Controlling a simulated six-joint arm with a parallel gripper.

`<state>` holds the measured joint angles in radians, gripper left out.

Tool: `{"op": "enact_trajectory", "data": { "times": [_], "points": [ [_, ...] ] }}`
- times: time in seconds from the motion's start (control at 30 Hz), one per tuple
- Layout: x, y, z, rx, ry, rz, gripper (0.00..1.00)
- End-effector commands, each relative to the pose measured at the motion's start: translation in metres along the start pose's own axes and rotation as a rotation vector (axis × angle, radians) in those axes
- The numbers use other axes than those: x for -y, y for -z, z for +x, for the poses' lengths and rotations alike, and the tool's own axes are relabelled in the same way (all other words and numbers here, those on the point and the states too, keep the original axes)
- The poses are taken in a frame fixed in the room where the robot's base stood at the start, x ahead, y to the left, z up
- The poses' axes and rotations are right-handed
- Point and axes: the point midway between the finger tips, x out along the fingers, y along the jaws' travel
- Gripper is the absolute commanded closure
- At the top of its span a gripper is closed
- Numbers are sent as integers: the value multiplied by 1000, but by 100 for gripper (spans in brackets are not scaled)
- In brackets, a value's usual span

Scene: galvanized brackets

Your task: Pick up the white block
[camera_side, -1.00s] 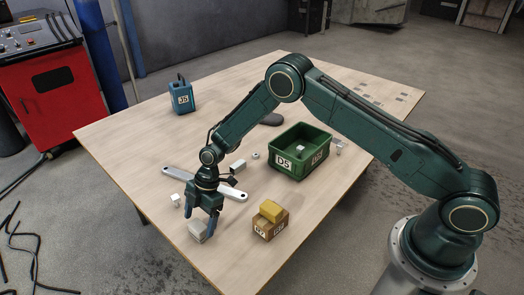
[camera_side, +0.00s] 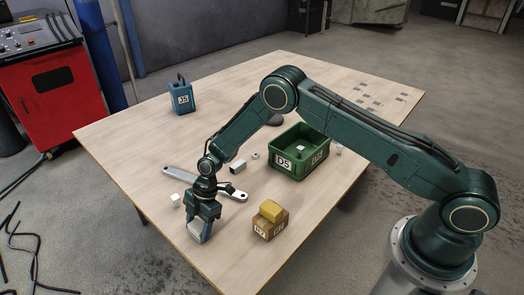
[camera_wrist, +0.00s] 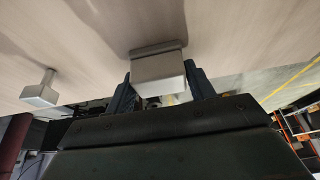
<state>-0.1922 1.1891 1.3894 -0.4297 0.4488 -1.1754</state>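The white block (camera_side: 196,229) is a pale box near the table's front left edge. My gripper (camera_side: 199,234) points down over it, with a finger on either side. In the wrist view the block (camera_wrist: 159,74) sits between the two dark fingers (camera_wrist: 161,84), which appear to touch its left and right sides. The gripper looks shut on it. Whether the block is clear of the table cannot be told. A smaller white cube (camera_side: 175,200) stands apart on the table to the left; it also shows in the wrist view (camera_wrist: 40,94).
A cardboard box (camera_side: 266,228) with a yellow block (camera_side: 270,210) stands to the right. A green bin (camera_side: 290,168) and a blue container (camera_side: 181,98) stand farther back.

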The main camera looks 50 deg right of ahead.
Motion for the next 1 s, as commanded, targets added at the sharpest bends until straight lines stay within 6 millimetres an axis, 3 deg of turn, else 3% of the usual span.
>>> {"op": "enact_trajectory", "data": {
  "times": [0.1,0.57,0.77,1.0],
  "points": [
    [0,0,0,0,0,0,69],
    [-1,3,-7,-1,-1,-1,69],
    [-1,11,-25,-1,-3,-1,69],
    [-1,26,-64,-1,-4,-2,69]
  ]
}}
